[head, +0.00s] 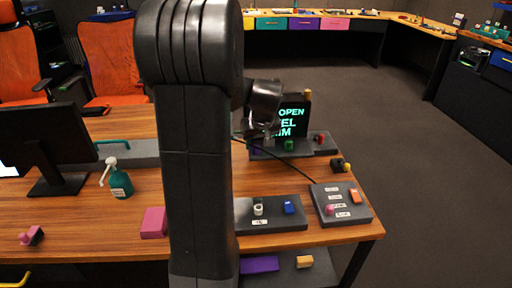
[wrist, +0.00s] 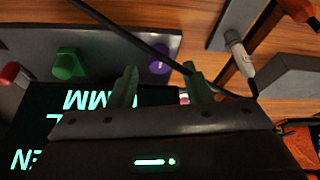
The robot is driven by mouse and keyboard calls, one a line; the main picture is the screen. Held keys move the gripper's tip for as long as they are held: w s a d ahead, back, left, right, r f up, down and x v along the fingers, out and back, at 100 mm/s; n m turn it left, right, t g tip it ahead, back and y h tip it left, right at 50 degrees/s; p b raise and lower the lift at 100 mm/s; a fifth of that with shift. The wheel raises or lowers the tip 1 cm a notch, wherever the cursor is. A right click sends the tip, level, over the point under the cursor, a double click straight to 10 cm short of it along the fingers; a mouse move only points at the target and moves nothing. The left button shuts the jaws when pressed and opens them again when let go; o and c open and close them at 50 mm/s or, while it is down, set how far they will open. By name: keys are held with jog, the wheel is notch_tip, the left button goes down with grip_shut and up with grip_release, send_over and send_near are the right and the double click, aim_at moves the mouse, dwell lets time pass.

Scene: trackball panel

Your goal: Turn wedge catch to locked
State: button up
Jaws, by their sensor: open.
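No part carries a readable wedge catch name, so I cannot tell which one it is. A grey panel beside the dark screen holds a green wedge-like piece (head: 289,145), also in the wrist view (wrist: 67,66), a purple round piece (wrist: 158,62) and a red knob (head: 320,138). My gripper (wrist: 161,76) is open and empty, its two fingers apart and the purple piece showing between their tips. The green piece is left of the fingers in the wrist view. In the head view my arm hides part of this panel.
A screen (head: 293,122) with green letters, including "OPEN", stands behind the panel. A dark cable (wrist: 130,38) crosses the wrist view. Nearer are a panel with a blue piece (head: 289,208) and a labelled panel with an orange piece (head: 355,196). A pump bottle (head: 120,182) stands left.

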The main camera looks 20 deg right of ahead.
aim_at(256, 150)
jog(key=shift+x, duration=1.25)
grip_shut()
